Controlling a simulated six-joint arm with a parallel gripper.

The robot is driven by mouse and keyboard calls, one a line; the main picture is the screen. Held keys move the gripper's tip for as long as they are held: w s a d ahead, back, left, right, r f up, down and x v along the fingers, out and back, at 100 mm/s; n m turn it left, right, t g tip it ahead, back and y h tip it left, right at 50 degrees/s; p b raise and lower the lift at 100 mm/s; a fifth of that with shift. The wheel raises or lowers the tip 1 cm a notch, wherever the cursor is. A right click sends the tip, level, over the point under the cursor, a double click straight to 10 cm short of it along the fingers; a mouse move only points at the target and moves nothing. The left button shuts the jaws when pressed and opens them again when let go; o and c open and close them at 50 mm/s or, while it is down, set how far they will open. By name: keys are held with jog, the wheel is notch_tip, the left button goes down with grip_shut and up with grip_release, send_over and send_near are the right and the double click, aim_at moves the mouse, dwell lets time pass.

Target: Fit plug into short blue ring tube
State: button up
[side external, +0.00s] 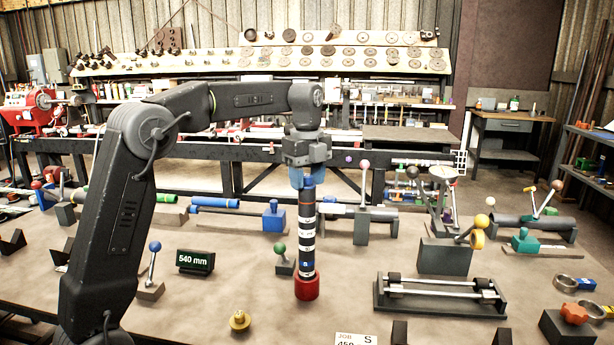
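My gripper (309,181) points down at the top of an upright dark tube (306,225) with white bands and a blue band low down. The blue fingertips are at the tube's dark blue top end. I cannot tell whether they close on it. The tube stands upright in a red round holder (307,288). A small brass knobbed piece (239,322), possibly the plug, sits on the table at the front, apart from my gripper.
A green-lit "540 mm" display (195,262) and a green-knobbed lever (282,262) stand left of the tube. A roller stand (440,296) and a dark gauge block (445,254) are at the right. Bare table lies around the brass piece.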

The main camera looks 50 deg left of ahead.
aim_at(307, 175)
jog(key=o, duration=0.4)
jog(key=shift+f, duration=0.1)
jog(key=shift+c, duration=0.2)
notch_tip(307, 175, up, 12)
dwell(0.4)
dwell(0.7)
